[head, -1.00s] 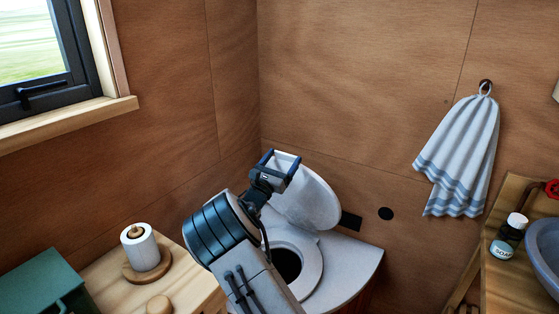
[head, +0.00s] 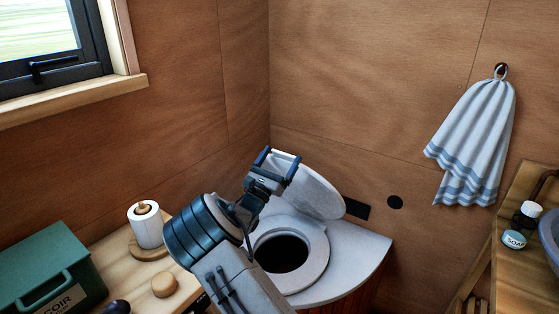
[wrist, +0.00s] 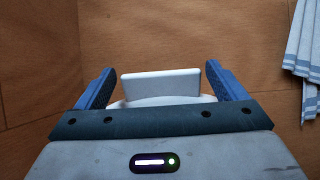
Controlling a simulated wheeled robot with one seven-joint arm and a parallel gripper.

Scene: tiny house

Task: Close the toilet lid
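The white toilet lid (head: 318,192) stands raised, leaning back toward the wall behind the toilet. The toilet seat (head: 318,258) lies flat around the dark open bowl. My gripper (head: 278,162) is at the upper left part of the lid, with its two blue fingers spread wide. In the wrist view, a white flat piece, apparently the lid's top (wrist: 161,84), shows between the open fingers (wrist: 160,85), with gaps on both sides. I cannot tell whether the gripper touches the lid. My arm hides the left side of the toilet.
A wooden counter at the left holds a toilet paper roll (head: 147,225), a round wooden knob-like piece (head: 165,284) and a green box (head: 50,270). A striped towel (head: 478,140) hangs on the right wall. A soap bottle (head: 515,238) stands on the right counter.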

